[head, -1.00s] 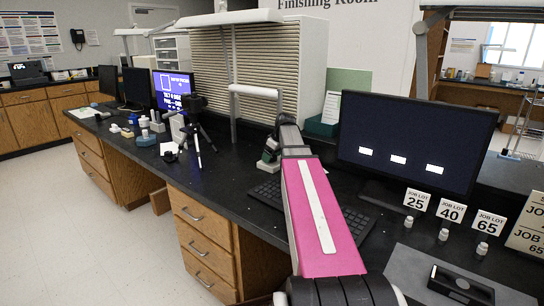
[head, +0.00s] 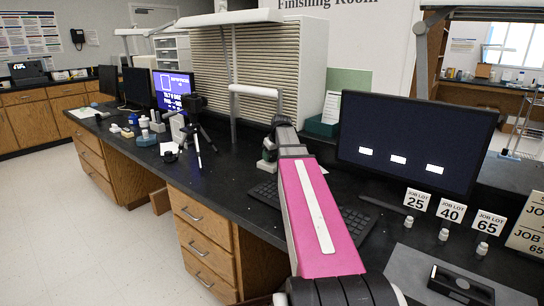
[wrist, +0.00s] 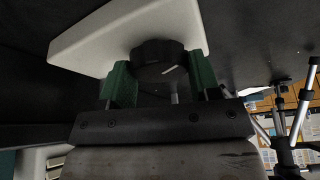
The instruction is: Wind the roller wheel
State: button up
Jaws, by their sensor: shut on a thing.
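The roller wheel is a dark round knob with a small pale line on its face, seen in the wrist view (wrist: 150,58). It sits at the edge of a white block-like body (wrist: 85,45). My gripper (wrist: 163,80) has one green finger on each side of the wheel and is shut on it. In the head view my pink arm reaches over the black bench, and its far end is beside a small pale and green shape (head: 267,160). The wheel cannot be made out there.
A keyboard (head: 355,222) and a large monitor (head: 415,140) stand right of my arm. Small white bottles (head: 443,234) and job lot cards (head: 451,210) line the bench. A black tripod (head: 198,125) stands left, before a lit purple screen (head: 173,90). A slatted cabinet (head: 255,70) stands behind.

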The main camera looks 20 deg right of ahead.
jog(key=m+h, duration=0.1)
jog(key=m, duration=0.3)
jog(key=shift+a+m+h, duration=0.1)
jog(key=shift+m+h, duration=0.2)
jog(key=shift+h, duration=0.1)
jog(key=m+h, duration=0.1)
jog(key=m, duration=0.3)
jog(key=shift+m+g+h, duration=0.3)
jog(key=shift+h, duration=0.1)
jog(key=m+g+h, duration=0.1)
jog(key=m, duration=0.3)
jog(key=shift+w+a, duration=0.1)
jog(key=shift+m+g+h, duration=0.5)
jog(key=shift+m+g, duration=0.2)
jog(key=shift+m, duration=1.6)
jog(key=o, duration=0.9)
